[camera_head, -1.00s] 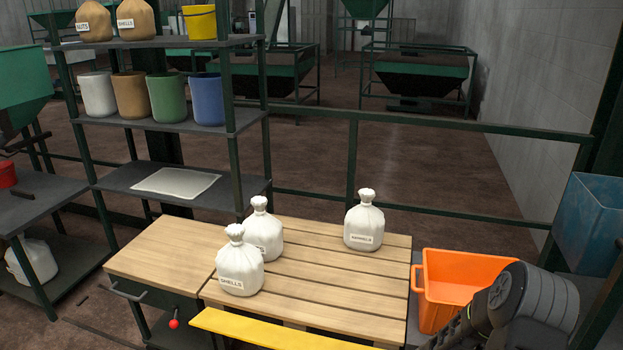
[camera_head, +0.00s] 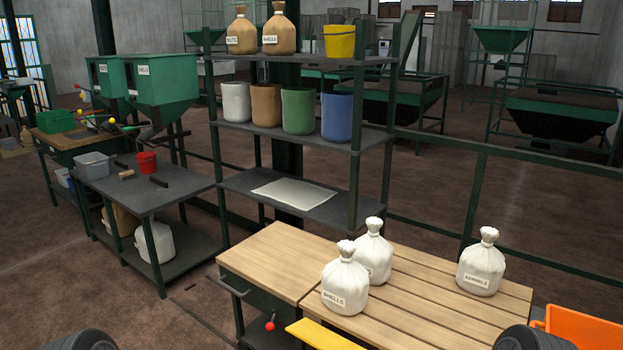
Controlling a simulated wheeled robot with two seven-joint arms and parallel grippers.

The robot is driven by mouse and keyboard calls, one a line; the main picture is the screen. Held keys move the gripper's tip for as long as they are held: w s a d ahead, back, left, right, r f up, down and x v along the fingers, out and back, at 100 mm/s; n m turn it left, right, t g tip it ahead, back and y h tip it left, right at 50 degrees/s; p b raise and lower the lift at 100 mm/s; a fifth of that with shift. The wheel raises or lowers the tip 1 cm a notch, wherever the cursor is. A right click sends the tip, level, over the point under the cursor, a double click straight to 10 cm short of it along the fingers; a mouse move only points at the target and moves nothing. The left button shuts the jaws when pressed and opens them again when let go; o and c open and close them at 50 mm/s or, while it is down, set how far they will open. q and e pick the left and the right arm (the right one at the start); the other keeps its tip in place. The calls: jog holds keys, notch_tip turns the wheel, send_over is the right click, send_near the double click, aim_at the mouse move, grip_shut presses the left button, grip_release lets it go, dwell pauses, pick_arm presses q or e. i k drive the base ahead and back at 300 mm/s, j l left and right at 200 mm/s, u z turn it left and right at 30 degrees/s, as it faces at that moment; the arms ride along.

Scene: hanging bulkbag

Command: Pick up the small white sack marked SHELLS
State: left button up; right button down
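The small white sack marked SHELLS (camera_head: 345,277) stands upright at the near left of the slatted wooden tabletop (camera_head: 420,318), its neck tied. A second white sack (camera_head: 373,248) stands just behind it to the right, its label partly hidden. A third white sack (camera_head: 482,262), whose label seems to read KERNELS, stands apart to the right. Only dark rounded parts of my arms show at the bottom left and bottom right edges. Neither gripper is in view, and no sack is held.
A plain wooden surface (camera_head: 272,254) adjoins on the left, and a yellow bar (camera_head: 318,334) runs along the front. An orange bin (camera_head: 582,328) is at the right. A shelf rack (camera_head: 300,143) behind holds buckets and brown sacks. A grey workbench (camera_head: 150,194) stands left.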

aim_at(345, 282)
jog(key=i+l+z, duration=0.2)
jog(key=z, duration=0.15)
jog(key=i+z, duration=0.7)
